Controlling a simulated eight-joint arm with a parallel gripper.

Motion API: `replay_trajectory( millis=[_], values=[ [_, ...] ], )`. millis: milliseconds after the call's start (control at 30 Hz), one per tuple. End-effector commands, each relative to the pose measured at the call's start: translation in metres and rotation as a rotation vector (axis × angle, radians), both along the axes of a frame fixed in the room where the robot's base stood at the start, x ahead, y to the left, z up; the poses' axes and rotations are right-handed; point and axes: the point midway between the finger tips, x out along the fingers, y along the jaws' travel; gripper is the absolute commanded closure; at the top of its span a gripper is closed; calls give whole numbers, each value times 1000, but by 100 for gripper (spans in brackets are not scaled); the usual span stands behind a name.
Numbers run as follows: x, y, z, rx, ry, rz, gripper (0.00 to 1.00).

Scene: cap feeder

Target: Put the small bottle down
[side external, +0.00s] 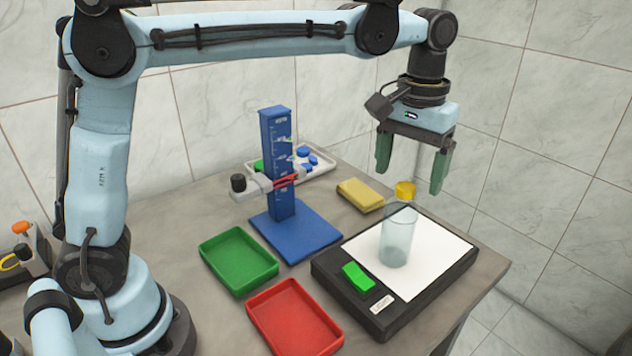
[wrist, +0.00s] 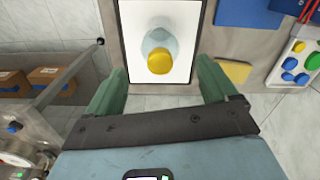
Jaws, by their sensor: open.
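The small bottle (side external: 396,236) is clear with a yellow cap (side external: 405,190). It stands upright on the white top of a black device (side external: 440,290) with a lit green button. In the wrist view the bottle (wrist: 160,38) is seen from above, its yellow cap (wrist: 160,62) nearest me. My gripper (side external: 411,180) is open and empty, with its green fingers spread wide above the bottle and apart from it. In the wrist view my gripper's fingers (wrist: 158,85) stand to either side below the cap, with nothing between them.
A blue stand (side external: 281,165) with a red-banded clamp rises left of the device. A green tray (side external: 238,258) and a red tray (side external: 293,318) lie in front. A yellow sponge (side external: 360,195) lies behind the device. A white tray (side external: 325,168) holds blue and green caps.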

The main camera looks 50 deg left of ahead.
Motion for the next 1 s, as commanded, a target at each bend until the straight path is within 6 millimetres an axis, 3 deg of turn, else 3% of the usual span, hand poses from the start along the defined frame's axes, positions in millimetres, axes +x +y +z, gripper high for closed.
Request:
replay_trajectory(
  millis=[200,500,667,867,1000],
  values=[
    [0,0,37,0,0,0,14],
    [0,0,64,0,0,0,14],
    [-4,7,66,-6,-22,-6,14],
    [-24,37,55,-28,-140,-40,14],
    [-46,62,37,-32,-250,-74,14]
  ],
)
